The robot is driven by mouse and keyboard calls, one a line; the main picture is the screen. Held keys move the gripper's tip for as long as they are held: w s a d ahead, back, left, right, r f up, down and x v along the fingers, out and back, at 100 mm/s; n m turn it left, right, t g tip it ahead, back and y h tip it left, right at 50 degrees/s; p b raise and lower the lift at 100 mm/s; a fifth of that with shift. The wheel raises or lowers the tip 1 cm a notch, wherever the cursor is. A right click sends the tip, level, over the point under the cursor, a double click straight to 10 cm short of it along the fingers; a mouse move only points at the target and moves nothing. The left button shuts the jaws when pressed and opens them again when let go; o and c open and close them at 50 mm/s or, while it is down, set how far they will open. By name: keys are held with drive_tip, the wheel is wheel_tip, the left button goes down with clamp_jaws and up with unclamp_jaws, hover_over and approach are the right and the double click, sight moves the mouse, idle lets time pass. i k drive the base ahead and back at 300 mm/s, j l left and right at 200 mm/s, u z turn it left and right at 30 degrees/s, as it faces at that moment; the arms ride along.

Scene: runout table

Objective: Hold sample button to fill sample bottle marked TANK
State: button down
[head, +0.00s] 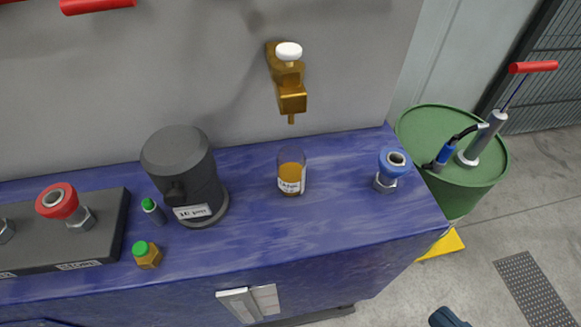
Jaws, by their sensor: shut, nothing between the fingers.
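A clear sample bottle (291,172) with a white label stands upright on the blue bench top; the label's letters are too small to read surely. Amber liquid fills more than half of it, with a clear band above. A brass tap (288,85) on the grey wall has its thin spout above the bottle, apart from it. A white round button (289,51) sits on top of the tap. No stream shows between spout and bottle. My gripper is not in view, and nothing touches the button or bottle.
The blue bench (340,200) carries a dark grey lidded container (180,165), a green-capped vial (153,211), a brass piece with green top (147,254), a blue-collared fitting (392,168) and a red-collared fitting (62,205). A green drum (450,160) stands right.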

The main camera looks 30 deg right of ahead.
sight(289, 53)
drive_tip(key=i+l+u, duration=0.1)
drive_tip(key=u, duration=0.3)
drive_tip(key=l+u, duration=0.15)
drive_tip(key=u, duration=0.2)
drive_tip(key=i+l+u, duration=0.1)
drive_tip(key=u, duration=0.3)
drive_tip(key=k+l+u, duration=0.1)
drive_tip(key=l+u, duration=0.15)
drive_tip(key=k+l+u, duration=0.1)
drive_tip(key=l+u, duration=0.15)
drive_tip(key=l, duration=0.1)
